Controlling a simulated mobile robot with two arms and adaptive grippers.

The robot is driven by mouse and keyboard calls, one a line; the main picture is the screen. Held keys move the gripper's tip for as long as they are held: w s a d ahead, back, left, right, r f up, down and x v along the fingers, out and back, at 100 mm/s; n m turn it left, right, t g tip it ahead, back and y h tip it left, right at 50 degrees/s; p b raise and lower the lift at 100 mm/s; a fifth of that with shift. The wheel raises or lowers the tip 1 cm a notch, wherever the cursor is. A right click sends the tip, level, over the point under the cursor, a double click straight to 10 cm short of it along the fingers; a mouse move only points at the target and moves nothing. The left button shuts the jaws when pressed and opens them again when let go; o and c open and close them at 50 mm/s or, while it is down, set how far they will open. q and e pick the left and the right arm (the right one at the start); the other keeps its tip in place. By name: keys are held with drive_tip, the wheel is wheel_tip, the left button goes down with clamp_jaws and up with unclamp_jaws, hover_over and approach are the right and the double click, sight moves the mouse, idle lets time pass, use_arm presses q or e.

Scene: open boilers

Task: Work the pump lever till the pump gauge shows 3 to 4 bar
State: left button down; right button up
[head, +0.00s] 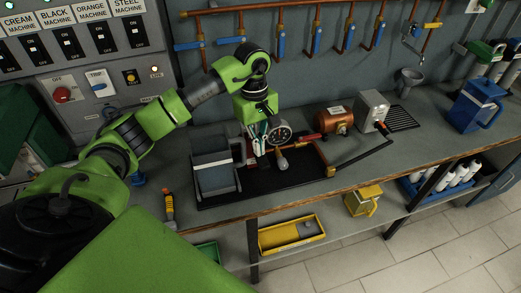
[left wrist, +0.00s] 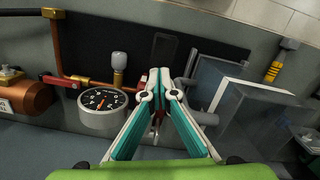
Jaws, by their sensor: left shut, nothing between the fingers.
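My left gripper (head: 259,141) points down just left of the gauge. In the left wrist view its teal-and-white fingers (left wrist: 158,92) meet at the tips, shut and empty. A grey open tank (head: 214,165) stands left of the gripper; in the wrist view it is at right (left wrist: 250,105). I cannot make out the pump lever surely; the fingers may hide it. My right gripper is out of view.
A copper cylinder (head: 335,120) and a grey box (head: 371,108) stand right of the gauge. A red-handled valve (left wrist: 62,80) is on the copper pipe beside the gauge. A blue jug (head: 475,106) is far right. The bench between has free room.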

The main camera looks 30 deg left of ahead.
use_arm(q)
drive_tip(key=shift+a, duration=0.1)
drive_tip(key=a, duration=0.1)
drive_tip(key=w+a+r, duration=0.1)
drive_tip(key=shift+w+a+b, duration=0.15)
drive_tip(key=shift+a+b, duration=0.2)
drive_tip(key=shift+b, duration=0.05)
drive_tip(key=shift+r, duration=0.1)
wheel_tip(320, 180, up, 12)
drive_tip(key=a, duration=0.1)
drive_tip(key=shift+w, duration=0.25)
idle(0.9)
